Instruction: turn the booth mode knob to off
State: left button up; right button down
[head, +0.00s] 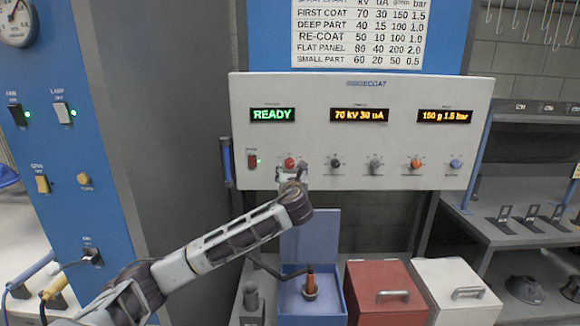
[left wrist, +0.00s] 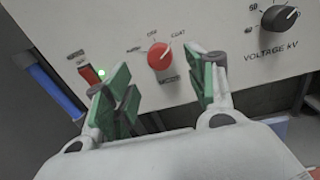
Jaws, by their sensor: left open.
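The mode knob is the red knob (head: 290,162) at the left end of the knob row on the white control panel (head: 430,90). The red knob (left wrist: 160,56) also shows in the left wrist view, with "COAT" printed at its upper right and smaller labels too blurred to read. I cannot tell where its pointer stands. My left gripper (head: 291,177) is just below and in front of it. In the left wrist view the gripper (left wrist: 160,88) has its green-padded fingers apart, with the knob beyond the gap and nothing between them. My right gripper is not in view.
A red rocker switch (head: 252,158) with a lit green lamp sits left of the knob. A black knob (head: 336,163) is close on its right. The display (head: 272,115) reads READY. A blue open box (head: 312,300) and a red box (head: 385,295) stand below.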

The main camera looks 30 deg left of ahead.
aim_at(290, 165)
pick_arm(q)
jog(key=shift+x, duration=2)
jog(key=shift+w+a, duration=0.4)
jog(key=shift+w, duration=0.15)
jog(key=shift+w+a, duration=0.3)
jog(key=shift+w, duration=0.1)
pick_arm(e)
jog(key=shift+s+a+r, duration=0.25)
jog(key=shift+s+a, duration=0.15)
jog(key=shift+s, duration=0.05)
pick_arm(q)
jog(key=shift+c, duration=0.4)
jog(key=c, duration=1)
